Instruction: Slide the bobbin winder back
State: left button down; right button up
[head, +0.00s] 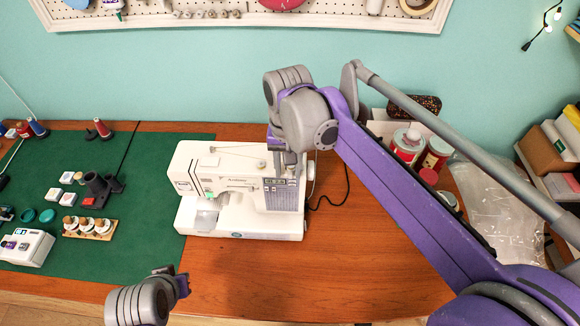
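The white sewing machine (220,215) stands on the wooden table, partly over the green mat's right edge. A small round metal part, seemingly the bobbin winder (262,164), sits on its top near the right end. My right gripper (284,170) points down over that end, just right of the small part and close to it. It partly covers the machine's top there. Whether its fingers touch anything, or are open or shut, I cannot tell. My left gripper (184,284) is low at the table's front edge, well away from the machine, and its fingers are too small to read.
The green mat (150,238) carries bobbins, small boxes and thread spools on the left. A black cable (338,200) runs right of the machine. Tins (408,145) and a clear plastic bag (500,205) lie at the right. The table (330,270) is bare in front.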

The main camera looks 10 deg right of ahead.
jog(key=shift+d, duration=0.1)
notch_tip(320, 180, up, 11)
jog(key=shift+p, duration=0.4)
jog(key=shift+f, duration=0.1)
dwell(0.4)
jog(key=s+d+f+n+t, duration=0.1)
jog(key=s+d+f+t, duration=0.1)
jog(key=s+f, duration=0.5)
jog(key=s+d+f+n+t, duration=0.2)
jog(key=s+d+f, duration=0.3)
jog(key=f, duration=0.8)
jog(key=s+t, duration=0.1)
jog(key=s, duration=0.2)
jog(key=shift+s+d+f+t, duration=0.2)
jog(key=shift+f+t, duration=0.1)
jog(key=shift+f, duration=0.05)
dwell(1.4)
